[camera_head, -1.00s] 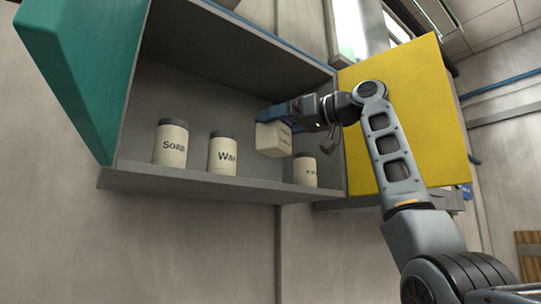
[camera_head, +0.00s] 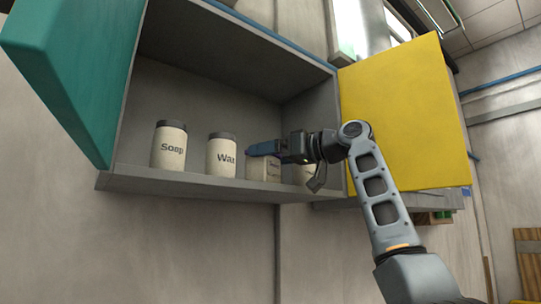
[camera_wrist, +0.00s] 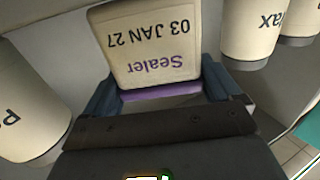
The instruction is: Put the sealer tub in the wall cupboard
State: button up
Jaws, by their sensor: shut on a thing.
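The sealer tub (camera_head: 262,168) is a cream, square-sided tub inside the wall cupboard (camera_head: 190,188), between the Wax jar and the jar at the right. Its base is at about the level of the cupboard floor; I cannot tell whether it touches. In the wrist view the tub (camera_wrist: 150,45) shows its label "Sealer 03 JAN 27", upside down, and a purple band. My gripper (camera_head: 266,148) is shut on the tub near its top, with blue fingers (camera_wrist: 160,82) on both sides. The gripper hides part of the tub in the head view.
The Soap jar (camera_head: 169,146) and Wax jar (camera_head: 221,156) stand to the left. A partly hidden jar (camera_head: 311,176) stands to the right; it also shows in the wrist view (camera_wrist: 25,110). The teal door (camera_head: 75,75) and yellow door (camera_head: 405,115) are open.

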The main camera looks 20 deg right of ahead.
jog(key=shift+f, duration=0.1)
jog(key=o, duration=1)
jog(key=b+v, duration=0.2)
jog(key=v, duration=1)
jog(key=shift+b, duration=0.3)
